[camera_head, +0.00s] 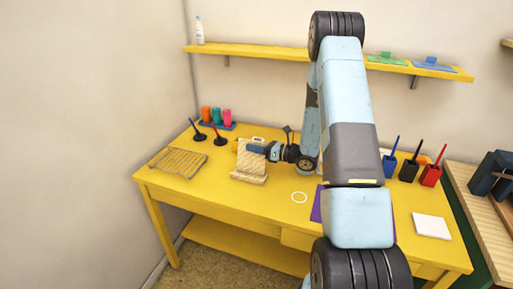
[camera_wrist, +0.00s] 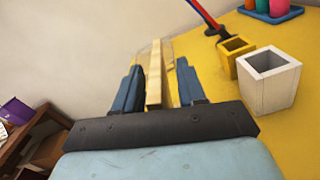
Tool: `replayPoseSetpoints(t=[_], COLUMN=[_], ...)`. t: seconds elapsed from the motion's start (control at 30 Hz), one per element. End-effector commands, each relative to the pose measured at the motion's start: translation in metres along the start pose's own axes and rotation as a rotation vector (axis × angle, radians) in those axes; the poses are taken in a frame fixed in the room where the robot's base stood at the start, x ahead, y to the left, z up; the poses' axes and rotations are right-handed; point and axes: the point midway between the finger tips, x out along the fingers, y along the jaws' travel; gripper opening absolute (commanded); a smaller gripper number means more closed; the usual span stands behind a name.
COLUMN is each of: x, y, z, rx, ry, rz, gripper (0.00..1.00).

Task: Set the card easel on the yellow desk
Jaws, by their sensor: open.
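The card easel (camera_head: 249,166) is a pale wooden piece with a tilted back and a front ledge. It rests on the yellow desk (camera_head: 270,213), left of the desk's middle. In the wrist view the easel (camera_wrist: 155,76) shows as a narrow upright wooden edge between the two blue fingers. My gripper (camera_head: 256,149) reaches in from the right at the easel's upper part; it also fills the middle of the wrist view (camera_wrist: 160,83). The fingers are apart, one on each side of the wood, with a visible gap on both sides. The easel's far side is hidden.
A slatted rack (camera_head: 178,163) lies left of the easel. Small yellow (camera_wrist: 232,52) and white (camera_wrist: 268,80) square cups stand close by.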

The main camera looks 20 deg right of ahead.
Motion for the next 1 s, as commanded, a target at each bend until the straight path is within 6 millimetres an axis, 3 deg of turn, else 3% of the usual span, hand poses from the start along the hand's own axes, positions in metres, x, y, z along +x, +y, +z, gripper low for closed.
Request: replayPoseSetpoints(t=[0.23,0.33,0.8,1.0], x=[0.0,-0.01,-0.094,-0.114], y=[0.001,0.0,0.0,0.001], z=[0.002,0.002,0.002,0.002], rx=[0.0,0.0,0.0,0.0], ry=[0.0,0.001,-0.001,0.0], rz=[0.0,-0.001,-0.002,0.0], gripper=[0.4,0.4,0.4,0.4])
